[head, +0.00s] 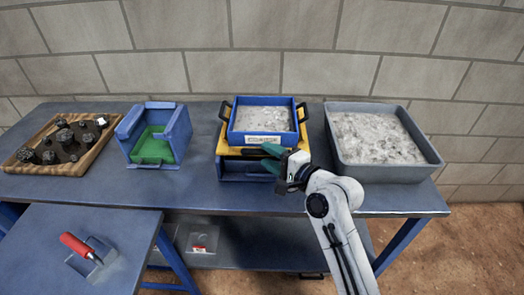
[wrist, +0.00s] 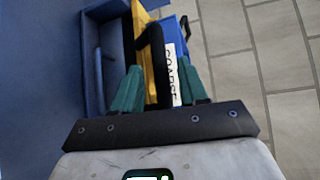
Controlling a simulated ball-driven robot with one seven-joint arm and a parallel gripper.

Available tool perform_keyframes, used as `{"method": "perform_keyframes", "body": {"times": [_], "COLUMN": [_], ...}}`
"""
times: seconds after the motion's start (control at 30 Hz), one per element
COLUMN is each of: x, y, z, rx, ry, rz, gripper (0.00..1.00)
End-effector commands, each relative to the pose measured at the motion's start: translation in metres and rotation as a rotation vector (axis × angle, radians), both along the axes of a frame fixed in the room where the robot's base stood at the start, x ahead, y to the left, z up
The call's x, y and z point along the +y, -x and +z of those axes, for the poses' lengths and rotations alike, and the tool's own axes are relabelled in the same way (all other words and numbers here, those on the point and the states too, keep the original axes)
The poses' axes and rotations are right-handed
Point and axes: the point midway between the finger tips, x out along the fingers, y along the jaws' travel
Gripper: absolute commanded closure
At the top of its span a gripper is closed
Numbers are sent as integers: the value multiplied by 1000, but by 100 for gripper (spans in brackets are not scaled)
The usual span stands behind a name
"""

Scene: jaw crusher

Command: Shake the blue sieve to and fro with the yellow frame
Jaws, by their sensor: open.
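The blue sieve (head: 238,125) holds grey grit and has black side handles and a white front label. It sits on the yellow frame (head: 229,152), above a blue base. In the wrist view, the yellow frame (wrist: 146,62) is beside the blue sieve (wrist: 171,35), whose label appears to read COARSE. My gripper (head: 272,158) is at the front of the yellow frame. Its two green fingers are apart. In the wrist view, a black handle (wrist: 155,60) lies between the fingers of my gripper (wrist: 163,82); I cannot tell whether they touch it.
A grey tray of grit (head: 434,165) stands to the right on the blue bench (head: 205,190). To the left are a blue bin with a green floor (head: 178,135) and a wooden tray of dark rocks (head: 92,158). A red-handled tool (head: 75,245) lies on the nearer table.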

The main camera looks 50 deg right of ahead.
Motion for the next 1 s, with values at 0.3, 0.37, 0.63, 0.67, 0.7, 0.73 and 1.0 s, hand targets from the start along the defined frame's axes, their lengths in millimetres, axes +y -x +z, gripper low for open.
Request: {"method": "perform_keyframes", "body": {"times": [0.3, 0.37, 0.63, 0.67, 0.7, 0.73, 1.0], "x": [-3, -3, -3, -3, -3, -3, -3], "y": [-31, -32, -32, -32, -32, -32, -32], "z": [-4, -4, -5, -5, -5, -5, -5], "rx": [0, 0, 1, 1, 1, 1, 1], "ry": [1, 2, 2, 2, 2, 2, 2], "rz": [1, 1, 1, 1, 1, 1, 1], "gripper": [57, 57, 60, 63, 67, 70, 96]}}
